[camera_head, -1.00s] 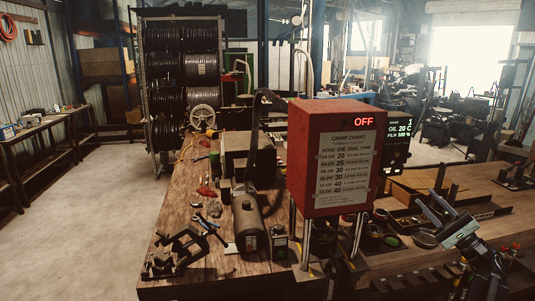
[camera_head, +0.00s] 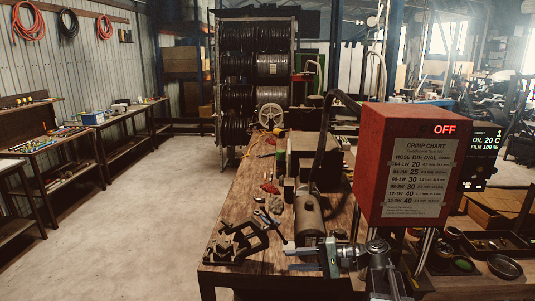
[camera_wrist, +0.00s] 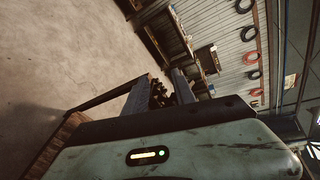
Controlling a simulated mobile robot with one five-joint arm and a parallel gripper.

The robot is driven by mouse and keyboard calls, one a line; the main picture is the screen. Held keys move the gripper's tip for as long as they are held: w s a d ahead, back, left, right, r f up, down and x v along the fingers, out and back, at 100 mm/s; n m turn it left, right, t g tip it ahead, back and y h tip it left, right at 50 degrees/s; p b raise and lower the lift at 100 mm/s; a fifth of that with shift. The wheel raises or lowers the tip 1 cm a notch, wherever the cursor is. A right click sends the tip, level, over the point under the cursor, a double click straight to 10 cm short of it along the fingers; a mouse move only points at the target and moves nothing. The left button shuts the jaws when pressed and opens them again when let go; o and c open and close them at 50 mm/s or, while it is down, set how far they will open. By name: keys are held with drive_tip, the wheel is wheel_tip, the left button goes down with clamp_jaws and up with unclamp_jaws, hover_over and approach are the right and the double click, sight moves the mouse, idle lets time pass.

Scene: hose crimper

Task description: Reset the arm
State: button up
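My gripper (camera_head: 290,259) points left, in front of the workbench (camera_head: 228,263) and below the red crimper box (camera_head: 404,150). Its two fingers are apart and I see nothing held between them. In the wrist view the two grey fingers (camera_wrist: 160,86) also stand apart, with distant dark clutter showing in the gap. The crimper box carries a crimp chart and a red "OFF" readout. A dark display (camera_head: 483,150) beside it reads oil 20 C and film 100 %.
A grey cylinder (camera_head: 309,218), a black clamp-like fixture (camera_head: 236,243) and small tools lie on the bench. A hose reel rack (camera_head: 253,70) stands behind. Side tables (camera_head: 95,120) line the left wall. The concrete floor (camera_head: 130,215) at left is open.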

drive_tip(key=s+a+f+n+g+h, duration=0.2)
drive_tip(key=s+a+f+h, duration=0.1)
drive_tip(key=f, duration=0.3)
drive_tip(key=s+a+f+n+g+h, duration=0.1)
drive_tip(key=s+a+f+h, duration=0.25)
drive_tip(key=f, duration=0.25)
drive_tip(key=s+d+f+n+h, duration=0.1)
drive_tip(key=d+f+h, duration=0.2)
drive_tip(key=d, duration=0.4)
drive_tip(key=s+d+f+n+h, duration=0.1)
drive_tip(key=d+f+h, duration=0.2)
drive_tip(key=d+h, duration=0.2)
drive_tip(key=shift+s+d+n, duration=0.4)
drive_tip(key=shift+d, duration=0.75)
drive_tip(key=shift+o, duration=0.6)
